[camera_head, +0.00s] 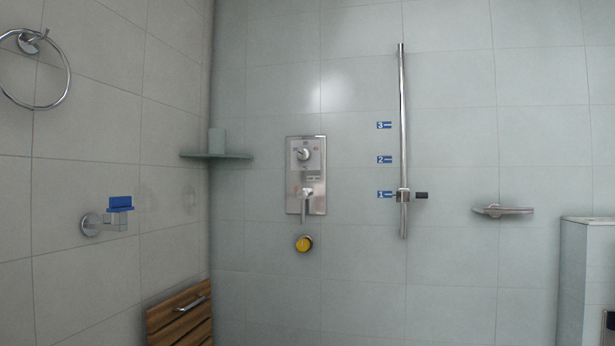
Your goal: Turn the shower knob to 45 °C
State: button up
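The shower control is a metal plate (293,207) upright on the tiled back wall, left of the picture's middle. A round chrome knob (303,154) sits on its upper part, with small markings around it that are too small to read. A chrome lever (306,198) is on the lower part of the plate and points down. A round yellow piece (304,244) is just below the plate. My gripper does not show in this view.
A chrome rail (402,110) with a slider (403,195) stands right of the plate, beside blue labels 1 to 3. A corner shelf (230,156), folded wooden seat (180,315), towel ring (68,75), holder (92,224), and grab handle (502,210) are also mounted.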

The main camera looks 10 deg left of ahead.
aim_at(304, 155)
jog(key=u, duration=0.25)
jog(key=i, duration=0.95)
jog(key=u, duration=0.4)
jog(key=i, duration=1.45)
